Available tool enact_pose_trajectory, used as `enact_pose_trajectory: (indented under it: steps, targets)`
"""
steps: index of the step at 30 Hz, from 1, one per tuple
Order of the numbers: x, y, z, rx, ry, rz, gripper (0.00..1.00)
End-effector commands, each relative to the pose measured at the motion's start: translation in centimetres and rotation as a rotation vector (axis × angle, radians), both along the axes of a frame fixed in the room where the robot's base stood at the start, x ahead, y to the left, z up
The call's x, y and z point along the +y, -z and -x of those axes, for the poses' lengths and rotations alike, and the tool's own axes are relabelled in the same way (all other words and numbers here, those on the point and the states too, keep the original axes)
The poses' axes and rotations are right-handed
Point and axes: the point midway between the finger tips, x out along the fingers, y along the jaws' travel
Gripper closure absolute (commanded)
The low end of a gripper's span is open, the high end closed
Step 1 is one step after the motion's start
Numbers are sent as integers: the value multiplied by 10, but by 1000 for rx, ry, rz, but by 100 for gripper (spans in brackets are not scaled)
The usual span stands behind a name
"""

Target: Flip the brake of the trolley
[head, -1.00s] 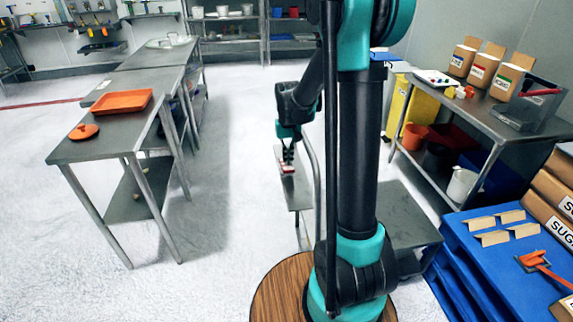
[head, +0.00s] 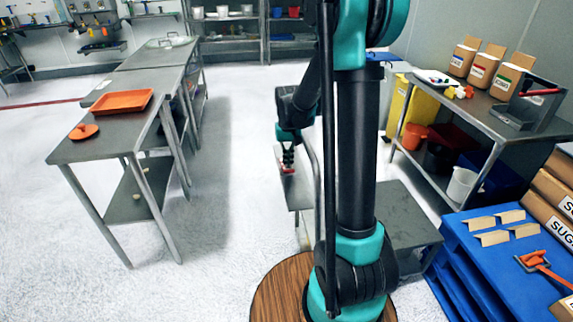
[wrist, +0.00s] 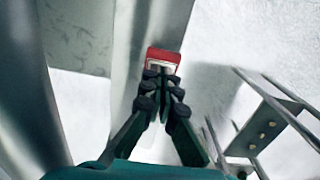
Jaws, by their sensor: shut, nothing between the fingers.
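The grey metal trolley (head: 402,212) stands behind and to the right of my arm, which hides its middle. Its left part shows as a narrow grey surface (head: 298,194) beside a bent tube handle. A small red piece with a pale face, which looks like the brake (wrist: 164,54), lies at my fingertips in the wrist view. My gripper (head: 288,163) is shut and points down at the trolley's left part. In the wrist view my gripper (wrist: 162,78) has its fingertips together, close against the red piece; I cannot tell whether they touch it.
A steel table (head: 75,151) with an orange tray (head: 121,101) and an orange lid stands at left. A steel bench (head: 475,107) with boxes stands at right. Blue pallets (head: 470,260) are at lower right. Floor between table and trolley is clear.

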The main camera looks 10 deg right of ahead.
Motion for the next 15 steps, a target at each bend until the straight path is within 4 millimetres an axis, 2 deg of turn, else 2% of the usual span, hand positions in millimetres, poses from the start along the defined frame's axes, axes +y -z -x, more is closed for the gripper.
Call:
enact_pose_trajectory:
  steps: [15]
  targets:
    - [0,7,0,0,0,0,100]
